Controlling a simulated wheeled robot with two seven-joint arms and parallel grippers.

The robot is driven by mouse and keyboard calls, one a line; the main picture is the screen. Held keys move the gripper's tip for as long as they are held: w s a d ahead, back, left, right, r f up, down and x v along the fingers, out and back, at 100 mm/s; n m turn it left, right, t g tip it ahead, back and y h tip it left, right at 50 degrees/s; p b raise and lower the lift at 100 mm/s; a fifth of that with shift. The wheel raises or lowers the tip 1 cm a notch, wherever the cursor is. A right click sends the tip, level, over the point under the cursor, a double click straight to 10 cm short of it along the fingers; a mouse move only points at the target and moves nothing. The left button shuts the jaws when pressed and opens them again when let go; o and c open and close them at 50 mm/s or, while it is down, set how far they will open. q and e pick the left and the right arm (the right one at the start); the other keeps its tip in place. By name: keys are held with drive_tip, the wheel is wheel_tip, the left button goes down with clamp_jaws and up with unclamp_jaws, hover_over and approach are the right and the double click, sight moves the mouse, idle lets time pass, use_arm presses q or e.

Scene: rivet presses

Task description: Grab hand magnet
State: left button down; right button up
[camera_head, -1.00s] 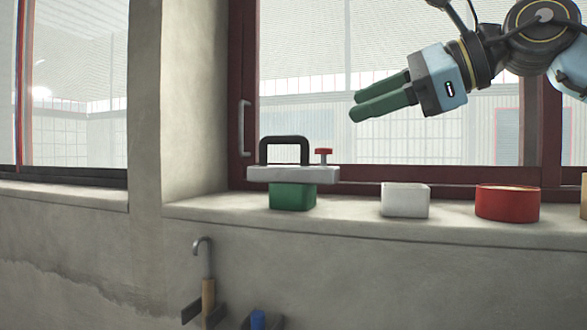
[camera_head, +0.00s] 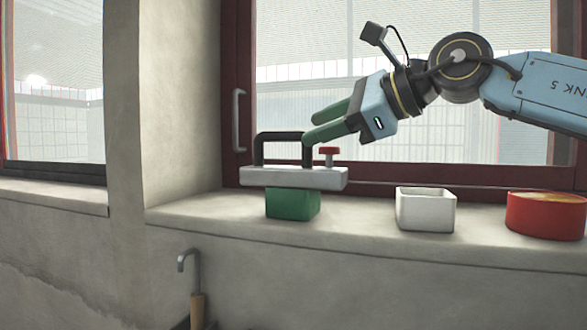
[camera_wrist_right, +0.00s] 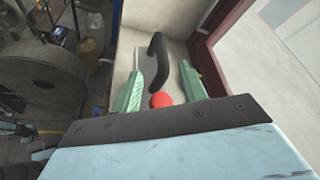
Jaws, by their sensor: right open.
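The hand magnet is a pale flat bar (camera_head: 293,178) with a black arched handle (camera_head: 283,136) and a red knob (camera_head: 328,152) at its right end. It rests level on a green box (camera_head: 292,204) on the window sill. My right gripper (camera_head: 310,129) is open, with green fingers pointing left and down at the right part of the handle. In the right wrist view the handle (camera_wrist_right: 157,58) lies between the spread fingers (camera_wrist_right: 161,72), and the red knob (camera_wrist_right: 161,100) is nearer the palm. I cannot tell whether a finger touches the handle. My left gripper is not in view.
A white open box (camera_head: 426,212) and a red round container (camera_head: 546,216) stand to the right on the sill (camera_head: 360,230). A concrete pillar (camera_head: 180,100) is at left. A hooked tool (camera_head: 196,290) hangs below the sill. The window frame (camera_head: 236,60) is behind.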

drive_tip(key=p+x, duration=0.1)
drive_tip(key=x, duration=0.3)
drive_tip(key=shift+w, duration=0.15)
drive_tip(key=shift+f, duration=0.1)
drive_tip(key=shift+c, duration=0.6)
clamp_jaws()
idle(0.4)
drive_tip(key=shift+r, duration=0.2)
